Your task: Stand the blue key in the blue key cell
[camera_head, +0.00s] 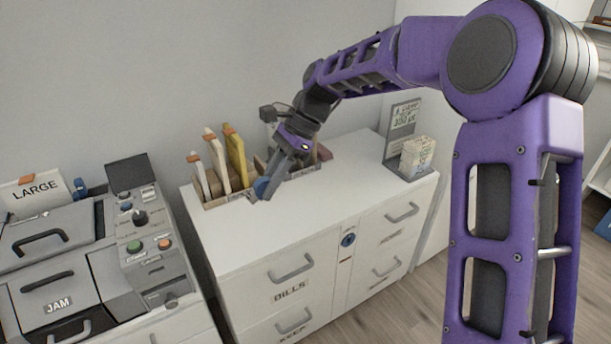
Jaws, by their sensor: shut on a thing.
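My gripper (266,184) reaches down over the front edge of the wooden rack on the white cabinet top. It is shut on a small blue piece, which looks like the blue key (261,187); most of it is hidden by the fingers. The rack (216,202) has several cells with small labels on its front, too small to read. I cannot tell which is the blue key cell, and my gripper hides part of the rack. I cannot tell whether the key touches the rack.
Pale and yellow upright folders (236,160) with orange tabs stand in the rack's left part. A grey stand (402,125) with a paper block (417,156) is at the right. A grey machine (143,238) stands left. The cabinet top's front (300,215) is clear.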

